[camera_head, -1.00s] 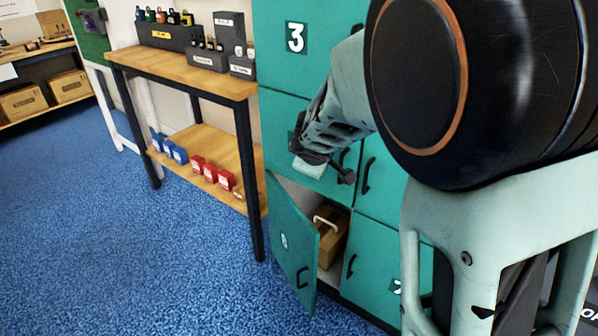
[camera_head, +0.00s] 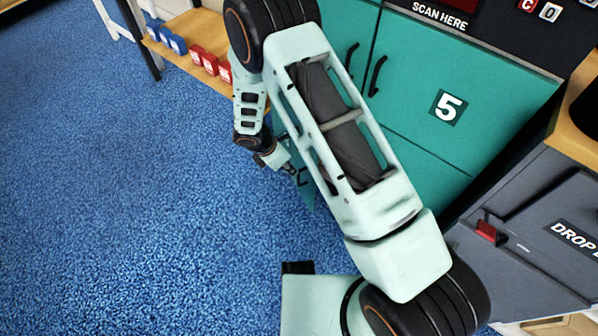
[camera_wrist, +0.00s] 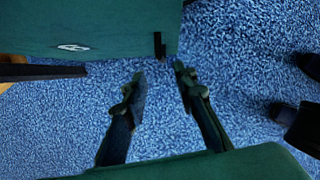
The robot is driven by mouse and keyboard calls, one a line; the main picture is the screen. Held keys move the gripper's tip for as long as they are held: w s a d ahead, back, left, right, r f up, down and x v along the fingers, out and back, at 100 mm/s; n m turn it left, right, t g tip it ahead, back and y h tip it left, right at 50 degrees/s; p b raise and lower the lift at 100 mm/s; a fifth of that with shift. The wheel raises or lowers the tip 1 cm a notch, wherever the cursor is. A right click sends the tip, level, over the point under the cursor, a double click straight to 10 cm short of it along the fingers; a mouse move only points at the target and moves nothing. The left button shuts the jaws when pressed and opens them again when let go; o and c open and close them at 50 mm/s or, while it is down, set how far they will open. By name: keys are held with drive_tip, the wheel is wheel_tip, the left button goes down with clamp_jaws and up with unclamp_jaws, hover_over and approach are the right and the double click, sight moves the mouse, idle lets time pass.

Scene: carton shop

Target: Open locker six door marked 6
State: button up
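The locker six door (camera_head: 307,198) is a teal panel standing swung out from the locker bank, mostly hidden behind my arm in the head view. In the wrist view the teal door (camera_wrist: 110,25) fills the top, with a small white mark and a dark handle (camera_wrist: 158,45) at its lower edge. My gripper (camera_head: 283,165) is low beside the door in the head view. In the wrist view my gripper (camera_wrist: 160,80) is open, its fingers apart with only blue carpet between them, just below the handle. No contact with the handle shows. The locker's inside is hidden.
The locker door marked 5 (camera_head: 450,75) is closed at the right. A grey drop box (camera_head: 540,220) stands at the right. A wooden shelf (camera_head: 200,35) holds red and blue boxes at the back left. Blue carpet (camera_head: 110,200) is clear at the left.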

drive_tip(key=b, duration=0.3)
approach(299, 184)
drive_tip(key=w+d+f, duration=0.1)
drive_tip(key=w+f, duration=0.1)
drive_tip(key=f, duration=0.1)
drive_tip(key=w+d+f, duration=0.1)
drive_tip(key=shift+d+f, duration=0.35)
drive_tip(key=shift+c, duration=0.6)
clamp_jaws()
